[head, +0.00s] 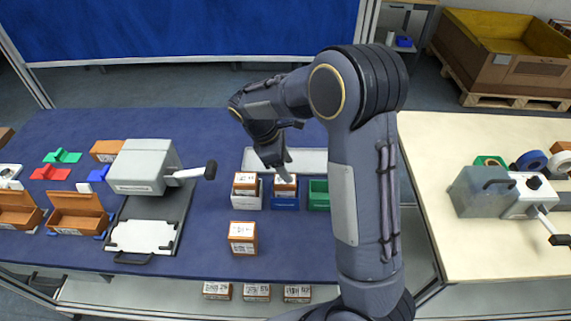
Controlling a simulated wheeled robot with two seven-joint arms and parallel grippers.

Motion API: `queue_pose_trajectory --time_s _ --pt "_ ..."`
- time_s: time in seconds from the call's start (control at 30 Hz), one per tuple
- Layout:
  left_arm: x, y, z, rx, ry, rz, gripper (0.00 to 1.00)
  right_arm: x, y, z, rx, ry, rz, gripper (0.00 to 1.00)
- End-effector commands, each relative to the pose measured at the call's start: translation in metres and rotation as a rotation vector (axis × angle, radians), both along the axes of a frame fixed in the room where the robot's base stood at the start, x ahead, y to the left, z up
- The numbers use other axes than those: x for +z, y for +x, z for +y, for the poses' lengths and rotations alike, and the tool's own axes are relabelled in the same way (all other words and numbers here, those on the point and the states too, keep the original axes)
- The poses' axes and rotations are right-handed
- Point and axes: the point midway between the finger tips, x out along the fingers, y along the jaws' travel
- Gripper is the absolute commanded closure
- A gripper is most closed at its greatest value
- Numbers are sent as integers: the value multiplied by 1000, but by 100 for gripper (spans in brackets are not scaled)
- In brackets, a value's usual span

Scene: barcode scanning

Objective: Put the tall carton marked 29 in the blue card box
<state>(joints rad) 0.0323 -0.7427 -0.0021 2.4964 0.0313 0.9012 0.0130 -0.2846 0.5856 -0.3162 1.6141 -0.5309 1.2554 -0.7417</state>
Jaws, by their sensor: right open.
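The blue card box (285,203) stands on the blue table, in a row between a white box (245,201) and a green box (318,196). A brown carton with a white label (284,191) stands in the blue box, its top above the rim. My right gripper (281,173) points down just above this carton; it is open, and I cannot tell whether it touches the carton. Another brown carton (243,238) stands on the table in front of the row. The label numbers are too small to read surely, so I cannot tell which carton is 29. My left gripper is out of view.
A carton (245,184) stands in the white box. Several cartons (257,292) sit on a shelf below the table's front edge. A grey machine with a lever (143,167) stands to the left. My right arm hides part of the table's right side.

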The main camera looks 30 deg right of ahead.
Motion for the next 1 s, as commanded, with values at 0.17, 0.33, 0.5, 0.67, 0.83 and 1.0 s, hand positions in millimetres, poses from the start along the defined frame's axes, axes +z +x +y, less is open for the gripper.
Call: queue_pose_trajectory --time_s 0.17,0.33,0.5,0.67,0.83,1.0 --pt "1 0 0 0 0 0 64 2 0 0 0 0 0 47" --pt "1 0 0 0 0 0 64 1 0 0 0 0 0 36" --pt "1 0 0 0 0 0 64 1 0 0 0 0 0 22" --pt "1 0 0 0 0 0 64 1 0 0 0 0 1 22" --pt "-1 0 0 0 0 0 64 10 3 4 1 1 -3 22" --pt "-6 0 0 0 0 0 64 37 9 14 2 1 -5 22"
